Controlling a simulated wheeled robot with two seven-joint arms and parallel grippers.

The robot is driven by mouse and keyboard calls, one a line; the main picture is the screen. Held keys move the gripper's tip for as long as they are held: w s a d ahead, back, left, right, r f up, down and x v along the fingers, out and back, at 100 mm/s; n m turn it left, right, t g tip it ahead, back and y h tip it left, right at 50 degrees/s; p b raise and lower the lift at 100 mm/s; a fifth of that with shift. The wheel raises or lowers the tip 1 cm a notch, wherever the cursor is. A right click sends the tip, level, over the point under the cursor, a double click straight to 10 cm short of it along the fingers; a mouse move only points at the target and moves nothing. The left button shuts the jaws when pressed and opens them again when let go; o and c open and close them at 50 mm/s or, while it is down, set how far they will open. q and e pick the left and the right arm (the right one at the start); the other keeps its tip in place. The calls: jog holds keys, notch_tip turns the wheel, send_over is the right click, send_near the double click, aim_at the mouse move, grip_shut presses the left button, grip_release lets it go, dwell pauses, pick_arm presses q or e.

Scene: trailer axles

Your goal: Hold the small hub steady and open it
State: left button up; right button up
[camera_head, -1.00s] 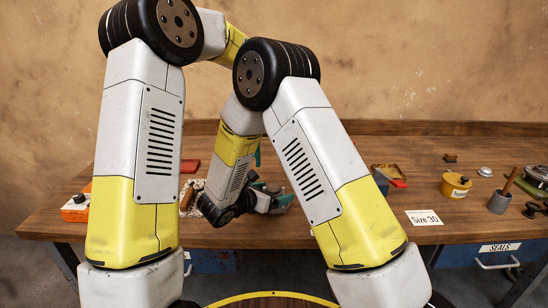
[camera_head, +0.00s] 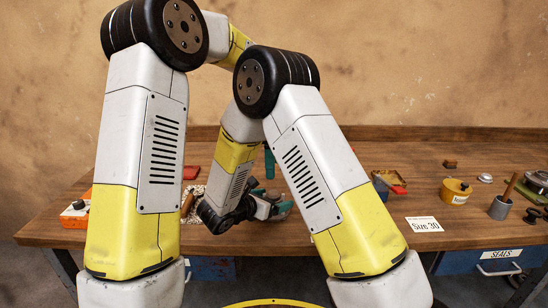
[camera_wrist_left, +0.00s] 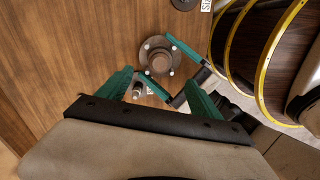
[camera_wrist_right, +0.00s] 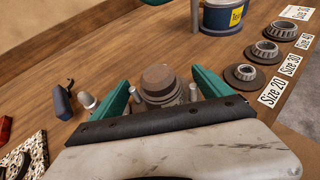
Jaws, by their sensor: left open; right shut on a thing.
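The small hub (camera_wrist_left: 160,59), a grey-brown round part with a raised centre and studs on its flange, stands on the wooden bench. It also shows in the right wrist view (camera_wrist_right: 160,82). My right gripper (camera_wrist_right: 162,86) is shut on it, with one green finger on either side. My left gripper (camera_wrist_left: 160,80) is open and empty, apart from the hub and above it. In the head view a green finger of the left gripper (camera_head: 270,162) shows above the right gripper (camera_head: 280,208). There my arms and the right gripper mostly hide the hub.
Ring-shaped parts (camera_wrist_right: 265,52) with size cards stand to the right. A yellow tin (camera_head: 456,191) stands on the right of the bench.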

aim_at(274, 193)
pick_arm(q)
notch_tip(274, 193, down, 10)
jog(key=shift+f, duration=0.1)
dwell(0.4)
grip_shut()
jog(key=shift+r, duration=0.3)
dwell(0.7)
jog(key=shift+r, duration=0.9)
